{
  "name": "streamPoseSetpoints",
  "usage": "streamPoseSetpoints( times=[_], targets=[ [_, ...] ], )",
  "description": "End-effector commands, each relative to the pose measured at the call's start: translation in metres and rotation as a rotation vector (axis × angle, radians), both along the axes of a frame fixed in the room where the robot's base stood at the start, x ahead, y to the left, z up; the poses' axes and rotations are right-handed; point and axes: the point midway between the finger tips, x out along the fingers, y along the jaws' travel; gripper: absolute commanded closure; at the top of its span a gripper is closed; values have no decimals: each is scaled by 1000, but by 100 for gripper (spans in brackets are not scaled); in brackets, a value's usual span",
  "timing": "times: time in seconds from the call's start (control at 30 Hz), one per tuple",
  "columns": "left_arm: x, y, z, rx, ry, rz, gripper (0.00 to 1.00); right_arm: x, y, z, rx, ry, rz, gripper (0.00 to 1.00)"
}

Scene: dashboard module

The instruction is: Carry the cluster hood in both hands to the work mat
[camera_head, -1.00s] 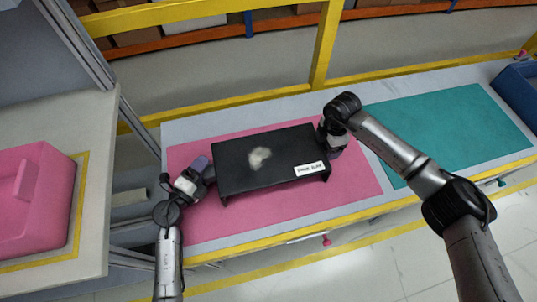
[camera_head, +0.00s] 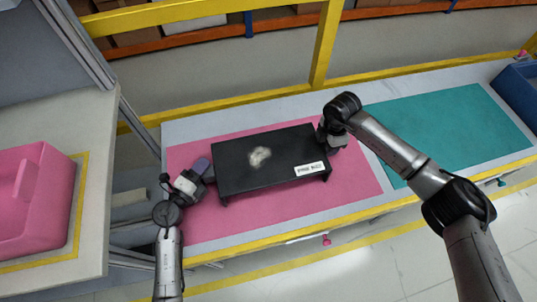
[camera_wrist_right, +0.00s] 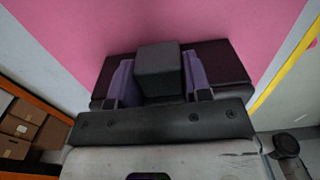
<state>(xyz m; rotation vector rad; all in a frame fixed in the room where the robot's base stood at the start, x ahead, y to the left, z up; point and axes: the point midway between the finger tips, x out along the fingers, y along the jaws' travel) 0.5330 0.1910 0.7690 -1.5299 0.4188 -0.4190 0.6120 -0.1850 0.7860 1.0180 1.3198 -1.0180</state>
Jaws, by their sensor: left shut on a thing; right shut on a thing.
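The cluster hood (camera_head: 272,160) is a black, flat-topped box with short legs, a pale smudge on top and a white label at its front right. In the head view it is over the pink mat (camera_head: 205,226); whether its legs touch the mat I cannot tell. My left gripper (camera_head: 205,173) is shut on its left end. My right gripper (camera_head: 323,134) is shut on its right end. In the right wrist view, the purple fingers of my right gripper (camera_wrist_right: 158,82) close on a dark block-shaped part of the hood (camera_wrist_right: 159,66).
A teal mat (camera_head: 455,130) lies on the bench to the right and is clear. A blue bin (camera_head: 517,88) stands at the far right. A pink case (camera_head: 35,200) sits on a separate table at left. A yellow rail (camera_head: 320,50) and post stand behind the bench.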

Motion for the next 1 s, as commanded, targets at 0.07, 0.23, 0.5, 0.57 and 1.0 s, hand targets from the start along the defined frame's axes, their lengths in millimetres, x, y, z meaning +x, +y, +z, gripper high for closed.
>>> streamPoseSetpoints(
  times=[0.07,0.23,0.5,0.57,1.0],
  targets=[
    [0,0,1,0,-1,0,98,0,0,1,0,-1,0,96],
    [0,0,4,0,-1,0,98,0,0,4,0,-1,0,96],
    [0,0,21,0,-1,0,98,1,0,21,1,-2,0,96],
    [0,0,26,0,-1,0,98,1,0,27,1,-2,0,96],
    [0,0,51,1,-1,1,98,1,-1,52,0,-1,-1,96]
  ],
)
